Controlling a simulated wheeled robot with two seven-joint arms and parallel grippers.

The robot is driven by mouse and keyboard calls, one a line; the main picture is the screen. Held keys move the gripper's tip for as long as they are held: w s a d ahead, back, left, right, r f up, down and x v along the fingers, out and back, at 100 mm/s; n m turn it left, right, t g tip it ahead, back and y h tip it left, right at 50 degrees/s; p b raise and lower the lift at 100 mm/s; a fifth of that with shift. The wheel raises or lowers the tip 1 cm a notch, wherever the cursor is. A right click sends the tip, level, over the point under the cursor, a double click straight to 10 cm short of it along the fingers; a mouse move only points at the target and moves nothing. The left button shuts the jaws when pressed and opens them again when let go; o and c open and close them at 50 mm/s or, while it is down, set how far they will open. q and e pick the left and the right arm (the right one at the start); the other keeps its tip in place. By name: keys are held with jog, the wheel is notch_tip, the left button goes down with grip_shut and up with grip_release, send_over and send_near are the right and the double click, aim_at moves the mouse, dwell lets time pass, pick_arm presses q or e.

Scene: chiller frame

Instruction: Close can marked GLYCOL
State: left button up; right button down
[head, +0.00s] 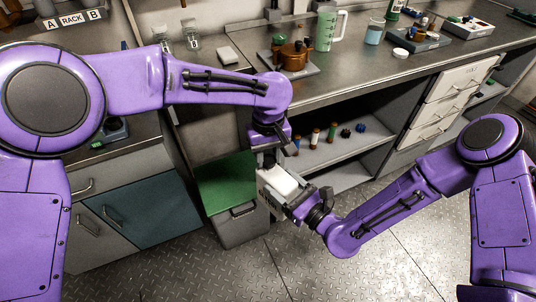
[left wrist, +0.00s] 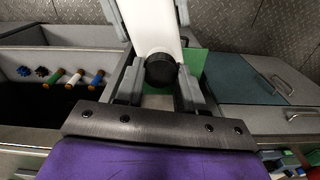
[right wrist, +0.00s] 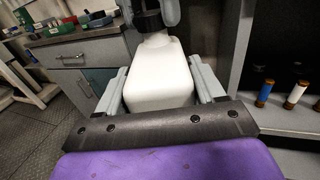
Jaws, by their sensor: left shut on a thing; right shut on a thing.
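A white can (head: 280,183) is held in the air in front of the open shelf, with dark lettering on its side too small to read. My right gripper (head: 290,200) is shut on the can's body; the white body fills the space between its fingers in the right wrist view (right wrist: 158,78). My left gripper (head: 268,152) is above it, shut on a black round cap (left wrist: 160,71) at the can's neck end. The cap also shows at the can's far end in the right wrist view (right wrist: 148,19). Whether the cap is fully seated cannot be told.
A green-topped grey bin (head: 228,184) stands below left of the can. The floor in front is clear.

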pick_arm(q)
jog(key=m, duration=0.9)
jog(key=shift+m, duration=0.4)
jog(key=m, duration=0.9)
jog(key=shift+m, duration=0.4)
jog(key=m, duration=1)
jog(key=shift+f, duration=0.1)
jog(key=m, duration=0.5)
jog(key=o, duration=1.2)
jog(key=shift+o, duration=0.2)
